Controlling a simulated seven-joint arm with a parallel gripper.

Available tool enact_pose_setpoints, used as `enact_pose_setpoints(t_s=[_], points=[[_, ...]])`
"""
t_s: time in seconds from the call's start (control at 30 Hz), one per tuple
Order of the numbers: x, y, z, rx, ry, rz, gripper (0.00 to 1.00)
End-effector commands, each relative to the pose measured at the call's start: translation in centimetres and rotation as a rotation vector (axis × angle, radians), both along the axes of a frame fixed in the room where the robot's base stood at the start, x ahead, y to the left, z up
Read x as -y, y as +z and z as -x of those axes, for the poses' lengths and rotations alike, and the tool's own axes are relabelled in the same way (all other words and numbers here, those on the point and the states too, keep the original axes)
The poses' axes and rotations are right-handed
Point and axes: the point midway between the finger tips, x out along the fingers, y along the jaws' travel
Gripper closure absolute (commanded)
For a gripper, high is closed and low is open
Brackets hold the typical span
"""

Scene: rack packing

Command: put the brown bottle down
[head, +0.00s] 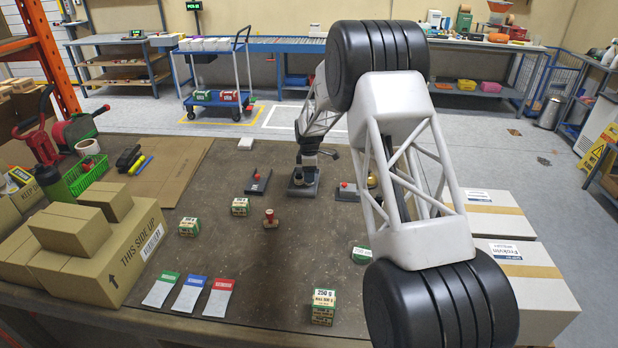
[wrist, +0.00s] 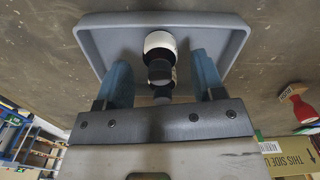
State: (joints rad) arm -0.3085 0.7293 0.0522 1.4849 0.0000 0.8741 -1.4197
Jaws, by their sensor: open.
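A dark bottle with a white band (wrist: 160,42) stands on a grey tray (wrist: 215,30) in the wrist view; I take it for the brown bottle, though its colour is hard to tell. My gripper (wrist: 163,85) is open, with one blue finger on either side of the bottle and visible gaps between. The bottle's lower part is hidden by its top. In the head view my gripper (head: 303,170) is low over the small grey tray (head: 303,193) at the table's middle, and the bottle is too small and covered to make out.
Small boxes (head: 239,207) and coloured cards (head: 190,294) lie nearer. Cartons (head: 105,255) fill the left, white boxes (head: 510,262) the right.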

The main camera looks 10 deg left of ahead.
Motion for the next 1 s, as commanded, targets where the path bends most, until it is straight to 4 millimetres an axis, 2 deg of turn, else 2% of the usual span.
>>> enact_pose_setpoints(t_s=[0.4,0.6,0.8,1.0], points=[[0.0,6.6,0.0,0.002,0.000,0.000,0.38],[0.0,8.9,0.0,0.000,0.000,0.000,0.38],[0.0,9.9,0.0,-0.001,0.000,0.000,0.38],[0.0,10.0,0.0,-0.001,0.000,0.000,0.38]])
